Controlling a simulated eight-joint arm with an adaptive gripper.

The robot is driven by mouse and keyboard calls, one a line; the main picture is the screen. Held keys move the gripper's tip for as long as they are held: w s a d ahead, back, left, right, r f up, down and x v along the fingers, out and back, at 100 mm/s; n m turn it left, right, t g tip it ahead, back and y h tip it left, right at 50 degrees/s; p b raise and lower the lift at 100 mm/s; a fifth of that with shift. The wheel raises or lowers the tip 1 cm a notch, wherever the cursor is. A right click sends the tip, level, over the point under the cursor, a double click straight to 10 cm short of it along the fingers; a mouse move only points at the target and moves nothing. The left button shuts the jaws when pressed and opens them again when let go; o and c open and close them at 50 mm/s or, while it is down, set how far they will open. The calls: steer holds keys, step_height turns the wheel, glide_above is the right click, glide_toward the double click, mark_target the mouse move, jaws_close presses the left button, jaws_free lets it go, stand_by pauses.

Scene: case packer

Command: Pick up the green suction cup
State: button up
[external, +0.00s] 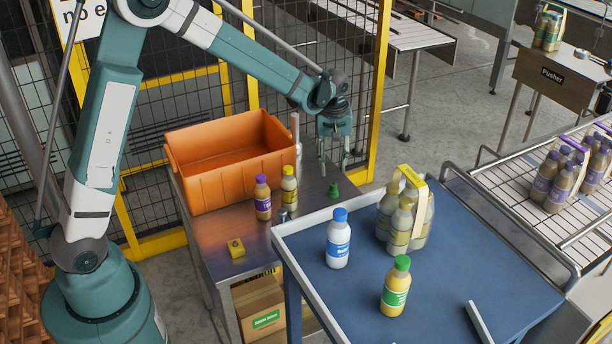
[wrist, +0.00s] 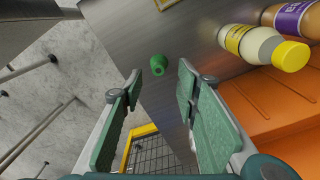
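The green suction cup (external: 334,190) is a small stepped cone standing on the right part of the metal table, near its edge. It also shows in the wrist view (wrist: 157,65), on the brushed metal surface beyond my fingertips. My gripper (external: 334,160) hangs above the table, a little above and behind the cup. In the wrist view my gripper (wrist: 160,82) is open, with its two green-padded fingers wide apart and nothing between them. The cup is apart from both fingers.
A yellow-capped bottle (external: 289,186) and a purple-capped bottle (external: 263,198) stand left of the cup. An orange crate (external: 235,180) is behind them. A yellow block (external: 236,247) lies near the table's front. A blue-topped table (external: 440,265) holds several bottles. Fencing stands behind.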

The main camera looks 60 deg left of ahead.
mark_target(333, 184)
steer(key=shift+w+a+f+n, duration=0.1)
steer(key=shift+w+a+f, duration=0.1)
steer(key=shift+f, duration=0.3)
steer(key=shift+w+a+f+n, duration=0.15)
steer(key=shift+w+f, duration=0.1)
steer(key=shift+f, duration=0.3)
steer(key=shift+w+a+f+n, duration=0.1)
steer(key=shift+w+a+f, duration=0.1)
steer(key=shift+f, duration=0.3)
steer(key=shift+f, duration=0.1)
steer(key=shift+f, duration=1.2)
steer(key=shift+f, duration=2.6)
steer(key=c, duration=0.9)
